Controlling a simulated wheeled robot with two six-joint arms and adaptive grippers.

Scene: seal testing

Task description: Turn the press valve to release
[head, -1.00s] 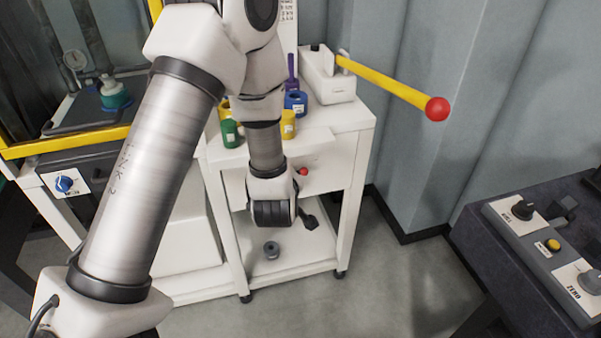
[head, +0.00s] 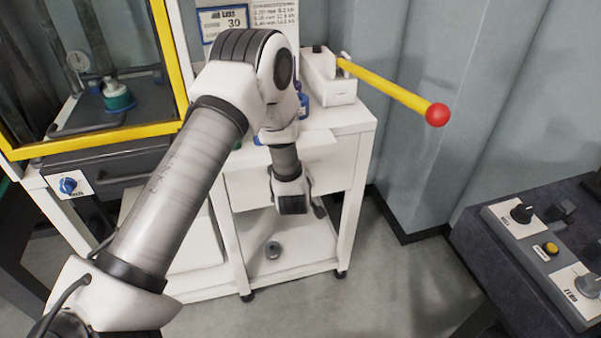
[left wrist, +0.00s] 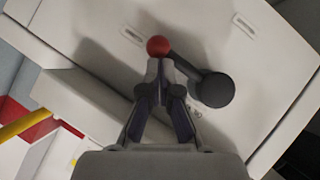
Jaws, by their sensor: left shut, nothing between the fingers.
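The press valve shows in the left wrist view as a dark lever with a round dark hub (left wrist: 216,90) and a red ball (left wrist: 158,46) at its end, on a white panel. The lever runs from the hub up and left to the ball. My left gripper (left wrist: 160,68) is shut, its fingertips together and empty, right at the ball; I cannot tell whether they touch it. In the head view my left arm reaches down to the front of the white cart, and my wrist hides the valve. My right gripper is not in view.
A yellow handle (head: 385,87) with a red ball end juts out above the white cart (head: 347,215). A yellow-framed chamber (head: 95,143) stands left, with a blue knob (head: 68,186) below it. A dark control console (head: 540,250) is at right. The floor between is clear.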

